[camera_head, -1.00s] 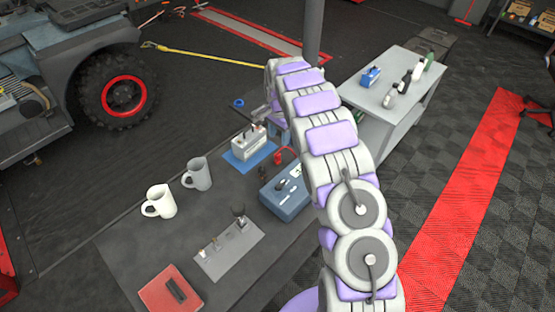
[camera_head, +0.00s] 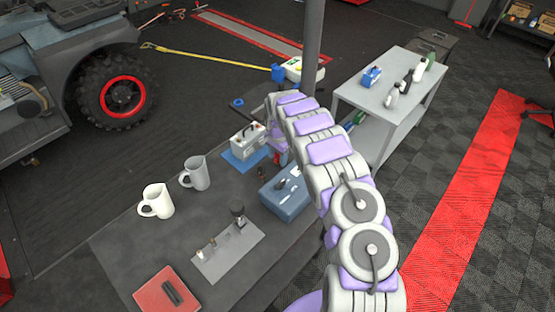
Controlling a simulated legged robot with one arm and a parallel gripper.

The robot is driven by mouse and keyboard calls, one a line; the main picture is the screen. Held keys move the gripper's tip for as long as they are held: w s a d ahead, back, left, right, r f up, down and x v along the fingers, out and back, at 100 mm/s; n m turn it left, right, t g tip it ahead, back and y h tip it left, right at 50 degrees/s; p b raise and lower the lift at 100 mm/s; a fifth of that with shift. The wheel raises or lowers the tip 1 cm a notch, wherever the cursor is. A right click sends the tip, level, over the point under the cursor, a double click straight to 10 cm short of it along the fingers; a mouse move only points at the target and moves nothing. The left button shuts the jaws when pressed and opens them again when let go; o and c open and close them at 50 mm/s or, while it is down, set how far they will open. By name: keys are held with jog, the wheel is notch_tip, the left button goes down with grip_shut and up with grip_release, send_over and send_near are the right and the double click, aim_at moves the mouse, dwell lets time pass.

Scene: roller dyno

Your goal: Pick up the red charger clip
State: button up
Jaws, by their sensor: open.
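A small patch of red, probably the red charger clip (camera_head: 282,159), shows just below the end of my arm, behind the blue charger box. My gripper (camera_head: 279,147) points down there, close above or at the red patch. The arm largely hides its fingers, and I cannot tell whether they touch the clip. The blue charger box (camera_head: 287,203) sits on the dark bench. A dark clip (camera_head: 262,172) lies to the left of the red one.
A white mug (camera_head: 157,202) and a grey mug (camera_head: 196,173) stand on the bench's left side. A grey plate with small tools (camera_head: 216,262) and a red book-like item (camera_head: 153,293) lie nearer. A grey cart (camera_head: 400,63) with bottles is at right. A grey post (camera_head: 312,45) rises behind my arm.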

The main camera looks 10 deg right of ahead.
jog(key=shift+c, duration=0.4)
grip_shut()
